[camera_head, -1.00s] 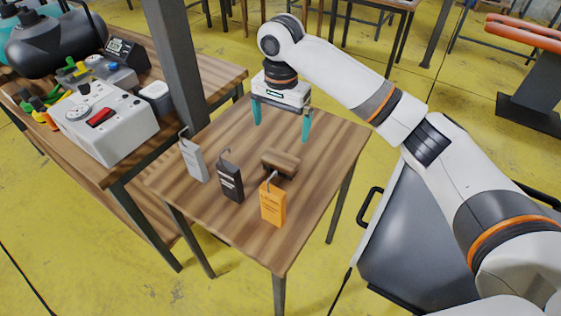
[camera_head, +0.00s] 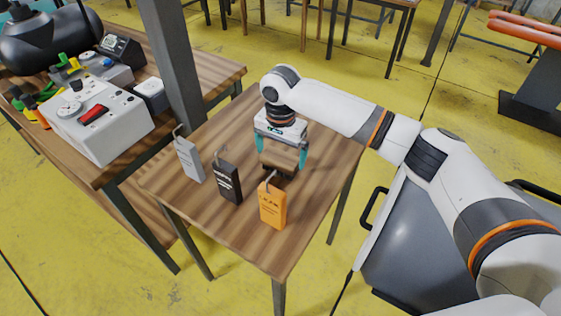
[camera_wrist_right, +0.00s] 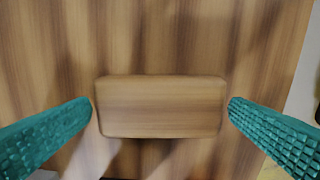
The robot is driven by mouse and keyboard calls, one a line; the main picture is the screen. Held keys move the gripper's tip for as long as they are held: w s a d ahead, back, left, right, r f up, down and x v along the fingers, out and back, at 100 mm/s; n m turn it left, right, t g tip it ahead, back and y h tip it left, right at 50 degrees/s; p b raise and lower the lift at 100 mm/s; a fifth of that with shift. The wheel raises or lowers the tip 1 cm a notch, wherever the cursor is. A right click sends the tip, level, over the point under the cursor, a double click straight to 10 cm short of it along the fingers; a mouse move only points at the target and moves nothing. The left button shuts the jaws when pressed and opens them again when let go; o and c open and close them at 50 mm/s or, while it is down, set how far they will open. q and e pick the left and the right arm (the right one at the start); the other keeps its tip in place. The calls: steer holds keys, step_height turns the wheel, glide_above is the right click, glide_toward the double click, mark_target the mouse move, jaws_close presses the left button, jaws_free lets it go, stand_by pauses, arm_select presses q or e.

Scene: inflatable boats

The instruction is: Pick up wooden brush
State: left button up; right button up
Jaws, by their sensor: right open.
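The wooden brush (camera_head: 280,155) lies on the small wooden table, behind the orange padlock-like item. Its brown block also shows in the right wrist view (camera_wrist_right: 162,107), centred between two teal fingers. My right gripper (camera_head: 281,158) is open, with one finger on each side of the brush. In the right wrist view (camera_wrist_right: 160,110) a narrow gap shows between each fingertip and the block's ends. The underside of the brush is mostly hidden. My left gripper is not in view.
Grey (camera_head: 189,160), black (camera_head: 228,182) and orange (camera_head: 272,206) tagged items with hooks stand on the small table (camera_head: 225,235), close to the brush. A metal post (camera_head: 172,65) rises at the left. A workbench (camera_head: 120,165) holds a control box (camera_head: 98,120).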

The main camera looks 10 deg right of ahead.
mark_target(280, 156)
step_height(280, 156, down, 2)
steer(key=shift+f, duration=0.1)
steer(key=c, duration=0.7)
step_height(280, 156, up, 10)
steer(key=shift+r, duration=0.1)
steer(key=shift+c, duration=0.2)
